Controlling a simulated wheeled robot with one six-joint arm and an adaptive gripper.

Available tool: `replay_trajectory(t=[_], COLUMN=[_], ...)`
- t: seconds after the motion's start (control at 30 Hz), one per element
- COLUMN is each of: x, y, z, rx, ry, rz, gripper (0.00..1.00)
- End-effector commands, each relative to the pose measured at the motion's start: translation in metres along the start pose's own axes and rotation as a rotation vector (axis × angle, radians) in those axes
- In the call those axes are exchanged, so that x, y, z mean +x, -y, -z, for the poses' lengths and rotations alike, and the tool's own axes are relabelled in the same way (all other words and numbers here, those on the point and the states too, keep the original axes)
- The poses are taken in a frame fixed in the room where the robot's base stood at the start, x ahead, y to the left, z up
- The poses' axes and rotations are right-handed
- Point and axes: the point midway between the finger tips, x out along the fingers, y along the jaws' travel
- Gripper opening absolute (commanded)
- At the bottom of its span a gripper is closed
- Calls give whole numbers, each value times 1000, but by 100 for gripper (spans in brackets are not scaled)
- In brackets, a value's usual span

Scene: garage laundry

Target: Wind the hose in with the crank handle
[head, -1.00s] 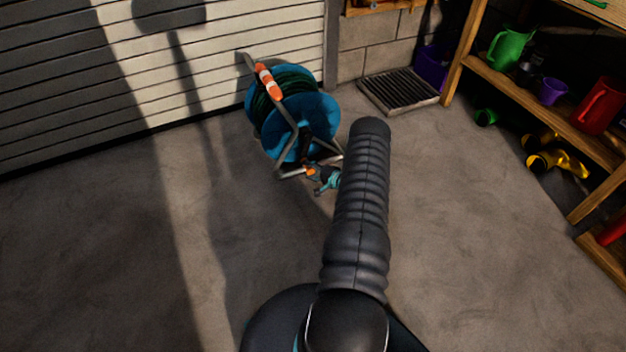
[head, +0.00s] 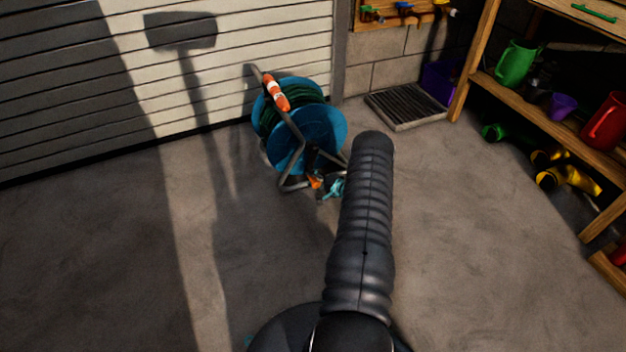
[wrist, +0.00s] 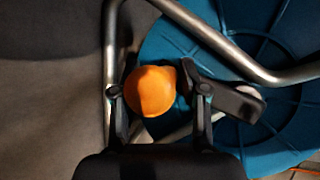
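The hose reel (head: 318,135) is blue with a dark green hose (head: 268,118) wound on it, on a bent grey metal frame with an orange-and-white grip (head: 275,92) on top. It stands on the floor by the shutter door. In the wrist view its blue disc (wrist: 225,30) fills the right. The crank's round orange knob (wrist: 152,92) lies between the two fingers of my gripper (wrist: 158,95), with gaps beside it, so the gripper looks open around or just in front of it. The dark crank arm (wrist: 235,100) runs right of the knob. My gripper (head: 333,188) is small and partly hidden by my arm.
A floor grate (head: 407,106) lies behind the reel to the right. A wooden shelf (head: 540,105) with a green jug (head: 516,64) and a red can (head: 605,128) stands at the right. The floor left of the reel is clear.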

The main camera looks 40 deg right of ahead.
Motion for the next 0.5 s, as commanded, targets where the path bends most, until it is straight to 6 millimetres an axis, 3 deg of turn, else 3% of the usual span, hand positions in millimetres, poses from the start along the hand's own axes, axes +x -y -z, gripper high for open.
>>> replay_trajectory(t=[0.27, 0.5], x=[-1, -14], y=[-1, -8], z=[3, 32], rx=[0, -1], ry=[-2, -8], rz=[1, 3], gripper=[19, 19])
